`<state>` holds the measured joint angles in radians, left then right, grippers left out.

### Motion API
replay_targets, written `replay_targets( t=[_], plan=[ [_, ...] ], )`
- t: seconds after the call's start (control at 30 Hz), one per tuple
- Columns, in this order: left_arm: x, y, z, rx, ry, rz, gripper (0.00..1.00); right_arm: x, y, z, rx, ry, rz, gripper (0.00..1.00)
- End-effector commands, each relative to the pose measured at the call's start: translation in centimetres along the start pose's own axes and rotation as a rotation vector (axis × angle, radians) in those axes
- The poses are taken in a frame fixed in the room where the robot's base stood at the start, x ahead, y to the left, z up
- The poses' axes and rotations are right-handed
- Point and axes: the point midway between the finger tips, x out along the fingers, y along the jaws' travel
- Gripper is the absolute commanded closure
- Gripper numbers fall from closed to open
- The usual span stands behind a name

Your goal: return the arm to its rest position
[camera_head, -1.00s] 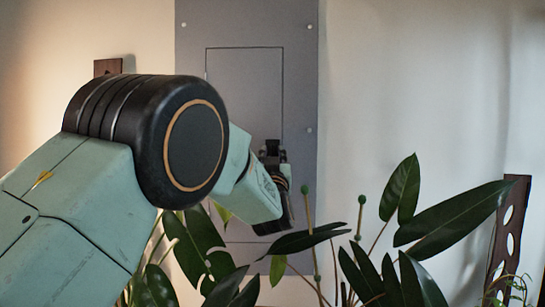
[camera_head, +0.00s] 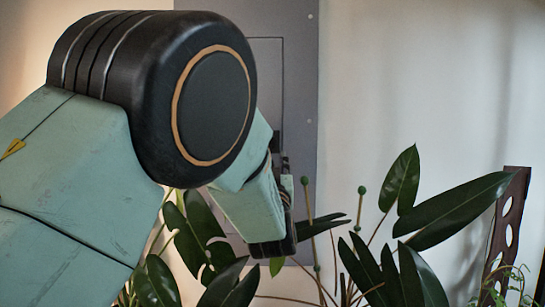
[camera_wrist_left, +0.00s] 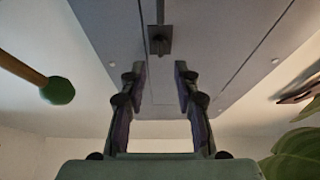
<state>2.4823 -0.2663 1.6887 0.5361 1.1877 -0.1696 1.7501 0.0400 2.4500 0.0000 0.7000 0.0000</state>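My left arm fills the left of the head view, its large black joint in front of the grey wall panel (camera_head: 298,75). My left gripper is mostly hidden behind its own wrist in that view. In the left wrist view the left gripper (camera_wrist_left: 159,72) shows its two fingers apart with nothing between them. Beyond the fingertips is the grey panel (camera_wrist_left: 225,45), with a small dark fitting (camera_wrist_left: 160,40) on it, apart from the fingers. My right gripper is in neither view.
A leafy plant (camera_head: 385,275) stands below and right of the left wrist, its leaves close to it. A dark perforated post (camera_head: 508,225) is at the far right. A green-tipped stake (camera_wrist_left: 58,90) shows left in the wrist view. The upper right wall area is clear.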

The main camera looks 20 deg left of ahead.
Motion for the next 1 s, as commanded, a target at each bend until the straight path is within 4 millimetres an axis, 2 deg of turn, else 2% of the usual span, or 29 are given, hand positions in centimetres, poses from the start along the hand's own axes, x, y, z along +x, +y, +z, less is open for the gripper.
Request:
replay_targets(
  t=[0.37, 0.47, 0.57, 0.67, 0.8, 0.87, 1.0],
  plan=[
    [-0.3, -0.1, 0.0, -0.002, 0.001, -0.001, 0.69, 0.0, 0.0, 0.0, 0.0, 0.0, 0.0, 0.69],
    [-0.4, 0.3, 0.8, -0.013, -0.035, 0.017, 0.69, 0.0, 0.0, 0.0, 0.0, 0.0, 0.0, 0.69],
    [-2.4, 0.5, 4.6, 0.014, -0.164, 0.076, 0.69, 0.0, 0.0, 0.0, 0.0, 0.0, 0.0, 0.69],
    [-5.6, -0.4, 10.2, 0.046, -0.325, 0.12, 0.69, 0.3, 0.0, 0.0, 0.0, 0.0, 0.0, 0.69],
    [-11.1, -2.0, 17.6, 0.082, -0.536, 0.16, 0.69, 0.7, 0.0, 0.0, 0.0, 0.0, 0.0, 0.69],
    [-13.7, -2.8, 20.5, 0.095, -0.624, 0.174, 0.69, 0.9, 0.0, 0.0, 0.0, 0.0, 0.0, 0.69],
    [-20.4, -4.8, 26.5, 0.121, -0.827, 0.201, 0.69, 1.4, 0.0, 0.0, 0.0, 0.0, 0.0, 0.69]
  ],
)
